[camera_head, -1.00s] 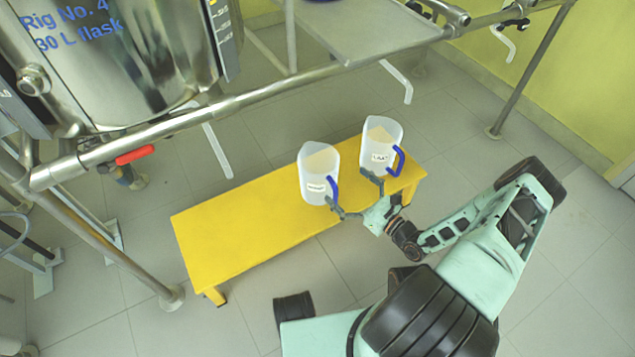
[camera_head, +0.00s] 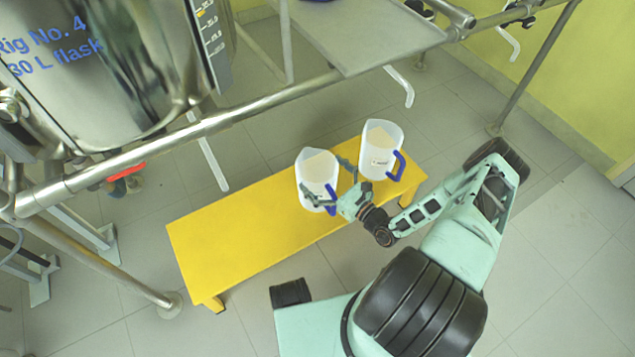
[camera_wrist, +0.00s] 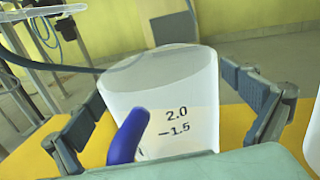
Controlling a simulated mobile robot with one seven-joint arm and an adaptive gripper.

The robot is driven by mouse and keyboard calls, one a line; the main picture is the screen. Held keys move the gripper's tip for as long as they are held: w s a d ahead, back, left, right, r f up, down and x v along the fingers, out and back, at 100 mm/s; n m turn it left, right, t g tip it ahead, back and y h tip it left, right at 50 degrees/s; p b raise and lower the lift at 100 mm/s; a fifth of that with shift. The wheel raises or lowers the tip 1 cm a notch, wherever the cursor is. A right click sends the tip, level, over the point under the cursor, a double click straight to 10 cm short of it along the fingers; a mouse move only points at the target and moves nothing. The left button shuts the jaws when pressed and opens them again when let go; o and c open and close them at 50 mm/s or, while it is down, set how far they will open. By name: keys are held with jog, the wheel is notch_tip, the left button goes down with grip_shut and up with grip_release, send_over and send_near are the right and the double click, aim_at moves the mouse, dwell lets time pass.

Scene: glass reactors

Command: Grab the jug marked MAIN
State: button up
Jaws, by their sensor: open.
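Two white translucent jugs with blue handles stand upright on a yellow bench. My gripper (camera_head: 326,177) is open at the left jug (camera_head: 312,164), with a finger on either side of its body. The handle (camera_head: 331,199) of this jug points toward my palm. In the wrist view the jug (camera_wrist: 190,85) stands between the spread fingers (camera_wrist: 165,88), with its blue handle (camera_wrist: 128,137) close to the palm and the marks 2.0 and 1.5 facing me. Its label is covered in the head view. The right jug (camera_head: 378,140) has a small label that I cannot read clearly.
The yellow bench (camera_head: 230,235) is bare to the left of the jugs. The right jug is close beside my gripper; its edge shows in the wrist view (camera_wrist: 314,145).

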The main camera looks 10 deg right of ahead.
jog(key=shift+w+a, duration=0.1)
jog(key=shift+w, duration=0.1)
jog(key=c, duration=1.5)
jog(key=shift+c, duration=0.2)
jog(key=shift+r, duration=0.1)
